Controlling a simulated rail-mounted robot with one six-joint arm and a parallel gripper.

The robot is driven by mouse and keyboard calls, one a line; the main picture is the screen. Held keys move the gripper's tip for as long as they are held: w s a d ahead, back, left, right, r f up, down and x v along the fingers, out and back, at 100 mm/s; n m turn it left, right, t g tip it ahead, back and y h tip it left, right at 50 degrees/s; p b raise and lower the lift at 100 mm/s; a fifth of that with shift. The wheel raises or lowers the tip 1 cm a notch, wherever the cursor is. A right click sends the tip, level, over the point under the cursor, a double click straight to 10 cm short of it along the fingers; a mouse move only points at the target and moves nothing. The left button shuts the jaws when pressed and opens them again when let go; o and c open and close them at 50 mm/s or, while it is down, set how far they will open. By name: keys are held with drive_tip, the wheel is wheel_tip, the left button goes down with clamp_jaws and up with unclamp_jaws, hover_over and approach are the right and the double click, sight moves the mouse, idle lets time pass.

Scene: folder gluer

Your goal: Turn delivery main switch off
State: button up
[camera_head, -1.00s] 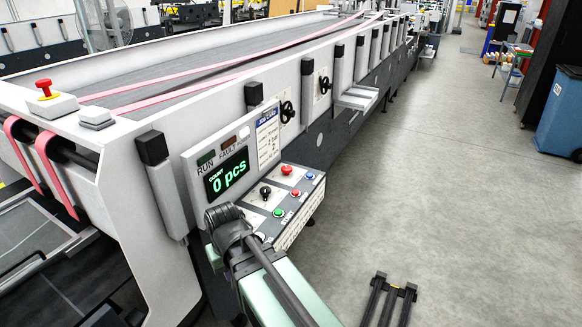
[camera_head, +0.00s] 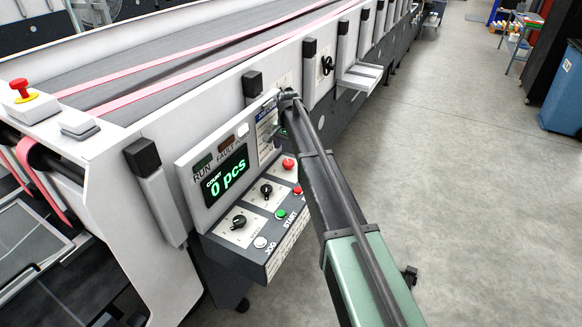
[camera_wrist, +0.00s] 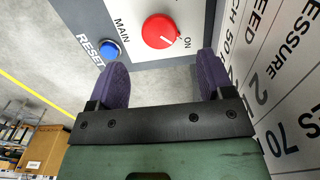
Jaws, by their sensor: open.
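The main switch is a round red knob (camera_wrist: 161,31) on a white plate marked MAIN and ON, in the wrist view. A pale mark on its face points toward the ON side. It also shows in the head view as a red knob (camera_head: 288,164) at the panel's upper right, beside my arm. My gripper (camera_wrist: 161,60) is open, its two purple fingers apart and nothing between them. The fingertips sit just short of the knob, roughly to either side of it in the picture; no contact shows. In the head view my wrist hangs over the panel's right end.
A blue RESET button (camera_wrist: 110,48) lies close to the left finger. Black selectors (camera_head: 239,222), a green START button (camera_head: 280,214) and a small red button (camera_head: 297,190) share the panel. A printed label plate (camera_wrist: 288,85) stands close right. Open floor lies right.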

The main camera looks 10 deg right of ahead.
sight(289, 162)
wheel_tip(289, 162, down, 7)
drive_tip(key=b, duration=0.5)
drive_tip(key=shift+r, duration=0.15)
drive_tip(key=c, duration=0.9)
